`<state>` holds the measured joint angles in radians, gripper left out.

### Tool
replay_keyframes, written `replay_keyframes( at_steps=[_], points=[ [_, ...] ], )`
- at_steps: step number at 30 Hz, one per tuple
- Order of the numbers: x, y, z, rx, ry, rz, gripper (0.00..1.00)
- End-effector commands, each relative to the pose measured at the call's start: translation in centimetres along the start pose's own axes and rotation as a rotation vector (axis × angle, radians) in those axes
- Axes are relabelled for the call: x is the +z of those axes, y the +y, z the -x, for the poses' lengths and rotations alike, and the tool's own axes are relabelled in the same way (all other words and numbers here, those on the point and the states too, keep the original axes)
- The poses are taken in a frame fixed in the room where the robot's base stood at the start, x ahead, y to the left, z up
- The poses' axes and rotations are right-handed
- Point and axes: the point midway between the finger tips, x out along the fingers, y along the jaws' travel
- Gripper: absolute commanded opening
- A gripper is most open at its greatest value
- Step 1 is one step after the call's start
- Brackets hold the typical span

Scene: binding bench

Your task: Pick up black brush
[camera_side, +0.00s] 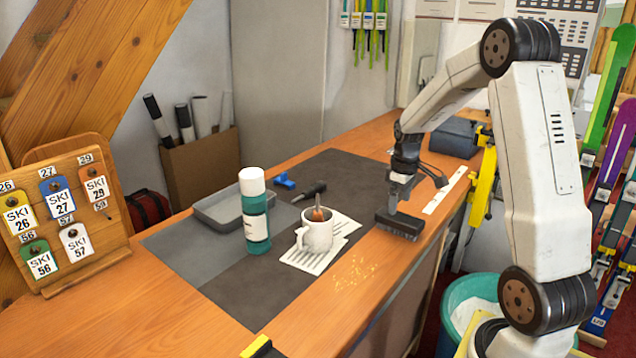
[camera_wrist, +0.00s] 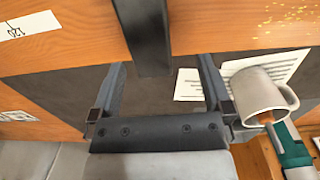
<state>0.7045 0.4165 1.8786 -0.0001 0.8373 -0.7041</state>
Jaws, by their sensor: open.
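The black brush (camera_side: 399,223) has a broad dark block. It is near the right edge of the orange wooden bench, beyond the dark mat. A dark bar, apparently part of the brush (camera_wrist: 146,35), comes in from the top of the wrist view. The lowest part of my gripper blends with the brush in the side view.
A white mug (camera_side: 316,236) with a tool in it stands on printed paper, close to my right finger in the wrist view (camera_wrist: 257,92). A teal bottle (camera_side: 255,215), grey tray (camera_side: 212,218) and dark tool (camera_side: 309,191) stand farther left. A dark box (camera_side: 455,137) is behind.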

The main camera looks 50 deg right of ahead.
Motion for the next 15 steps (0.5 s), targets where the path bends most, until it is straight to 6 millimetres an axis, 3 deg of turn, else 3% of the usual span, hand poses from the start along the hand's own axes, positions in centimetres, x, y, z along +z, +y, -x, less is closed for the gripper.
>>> replay_keyframes(
  at_steps=[4,15],
  points=[
    [0.4,1.3,0.0,-0.006,-0.007,0.000,1.00],
    [0.4,1.4,-1.4,-0.008,-0.009,0.001,1.00]
  ],
)
